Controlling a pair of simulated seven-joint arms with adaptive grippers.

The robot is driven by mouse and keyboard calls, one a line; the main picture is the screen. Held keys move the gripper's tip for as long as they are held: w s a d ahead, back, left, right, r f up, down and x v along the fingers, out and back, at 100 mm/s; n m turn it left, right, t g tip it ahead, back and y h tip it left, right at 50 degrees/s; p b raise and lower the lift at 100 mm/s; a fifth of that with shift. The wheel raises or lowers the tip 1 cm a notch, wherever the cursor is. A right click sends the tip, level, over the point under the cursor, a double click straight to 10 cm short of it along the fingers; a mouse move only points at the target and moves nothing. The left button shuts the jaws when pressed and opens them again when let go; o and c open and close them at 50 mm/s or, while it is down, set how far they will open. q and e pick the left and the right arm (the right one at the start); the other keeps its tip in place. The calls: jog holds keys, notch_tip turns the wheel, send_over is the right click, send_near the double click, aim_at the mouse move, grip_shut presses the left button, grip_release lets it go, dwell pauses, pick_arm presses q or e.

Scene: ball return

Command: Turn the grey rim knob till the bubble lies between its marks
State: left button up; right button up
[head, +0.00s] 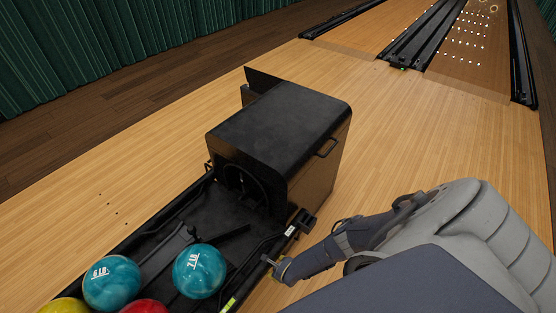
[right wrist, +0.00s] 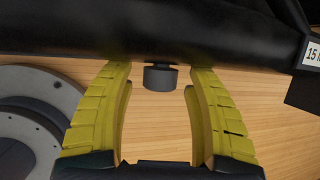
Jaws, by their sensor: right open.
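The grey rim knob (right wrist: 160,77) is a short dark cylinder under the black rim (right wrist: 150,30) of the ball return. My right gripper (head: 275,265) is at the rim's right side in the head view. In the right wrist view its two yellow fingers are open, one on each side of the knob, with gaps between them and it. A bright yellow-green strip (head: 229,304) on the rim, near the bottom edge of the head view, looks like the level vial. Its bubble and marks are too small to tell. My left gripper is out of view.
The black ball return housing (head: 283,125) stands behind the tray. A teal ball (head: 199,271), another teal ball (head: 111,283), a red ball (head: 143,307) and a yellow ball (head: 64,307) lie in the tray. A white label (right wrist: 313,55) is right of the gripper. Wooden floor surrounds the machine.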

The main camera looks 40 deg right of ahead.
jog(key=c, duration=1.2)
jog(key=shift+y, duration=0.3)
jog(key=shift+d+m+g+y, duration=0.1)
jog(key=shift+m+g+y, duration=0.25)
jog(key=shift+y, duration=0.75)
jog(key=shift+m+g+y, duration=0.25)
jog(key=shift+g+y, duration=0.1)
jog(key=shift+y, duration=0.85)
jog(key=shift+y, duration=0.6)
